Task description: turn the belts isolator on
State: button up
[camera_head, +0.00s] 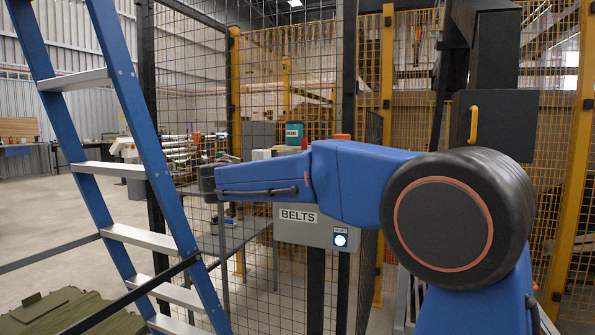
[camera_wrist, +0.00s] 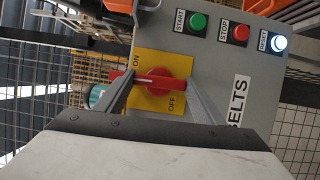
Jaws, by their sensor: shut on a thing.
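The belts isolator is a red rotary handle (camera_wrist: 160,82) on a yellow plate (camera_wrist: 152,101) marked ON and OFF, fixed to a grey control box (camera_wrist: 235,62) labelled BELTS. The handle lies roughly across the wrist picture; I cannot tell which mark it points to. My gripper (camera_wrist: 161,76) is shut on the handle, one finger at each end.
A green START button (camera_wrist: 198,22), a red STOP button (camera_wrist: 239,33) and a lit white-blue RESET button (camera_wrist: 278,43) sit beside the isolator. A blue ladder (camera_head: 124,75) stands at the left. Yellow mesh fencing (camera_head: 405,80) runs behind the box.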

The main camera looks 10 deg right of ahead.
jog(key=shift+f, duration=0.1)
dwell(0.3)
jog(key=o, duration=1.1)
jog(key=shift+c, duration=0.2)
jog(key=v, duration=1.7)
jog(key=shift+a+r, duration=0.2)
